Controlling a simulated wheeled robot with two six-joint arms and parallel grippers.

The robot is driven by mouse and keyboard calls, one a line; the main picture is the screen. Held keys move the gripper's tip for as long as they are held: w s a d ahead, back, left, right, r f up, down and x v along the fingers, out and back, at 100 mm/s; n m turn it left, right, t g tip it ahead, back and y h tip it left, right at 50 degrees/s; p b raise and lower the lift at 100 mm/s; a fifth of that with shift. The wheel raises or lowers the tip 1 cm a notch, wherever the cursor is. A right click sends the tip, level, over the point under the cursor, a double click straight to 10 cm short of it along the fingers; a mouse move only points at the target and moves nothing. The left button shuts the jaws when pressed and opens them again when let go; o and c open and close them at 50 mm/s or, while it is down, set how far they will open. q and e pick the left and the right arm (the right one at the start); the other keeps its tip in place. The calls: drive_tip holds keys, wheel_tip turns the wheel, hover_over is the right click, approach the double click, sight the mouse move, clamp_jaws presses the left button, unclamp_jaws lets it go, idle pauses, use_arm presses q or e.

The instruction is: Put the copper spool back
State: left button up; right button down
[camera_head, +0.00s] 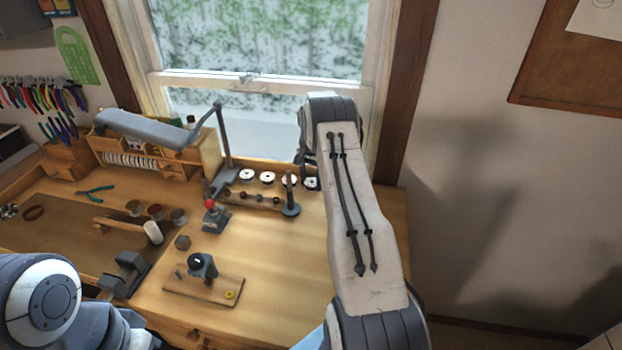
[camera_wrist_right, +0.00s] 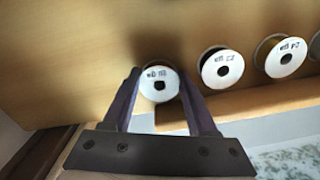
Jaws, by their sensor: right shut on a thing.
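A white-flanged spool (camera_wrist_right: 159,84) sits between the two fingers of my right gripper (camera_wrist_right: 158,92), which is shut on it, in the right wrist view. Its label is blurred and its winding is hidden, so I cannot tell whether it is copper. In the head view this looks like the rightmost white spool (camera_head: 311,183) of the row at the back of the bench. My right forearm hides most of the right gripper there. My left arm shows at the lower left of the head view, but its gripper is not visible.
More white spools (camera_wrist_right: 222,68) stand in a row beside the held one. A dark upright post (camera_head: 290,197) stands close by. A lamp (camera_head: 150,130), a red-topped tool (camera_head: 210,212) and a small wooden board (camera_head: 204,290) are farther left. The bench's front right is clear.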

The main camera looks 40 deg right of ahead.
drive_tip(key=shift+f, duration=0.2)
drive_tip(key=shift+c, duration=1)
unclamp_jaws()
drive_tip(key=shift+r, duration=0.15)
drive_tip(key=shift+r, duration=0.2)
wheel_tip(320, 180, up, 12)
drive_tip(key=b, duration=0.3)
drive_tip(key=shift+b, duration=0.35)
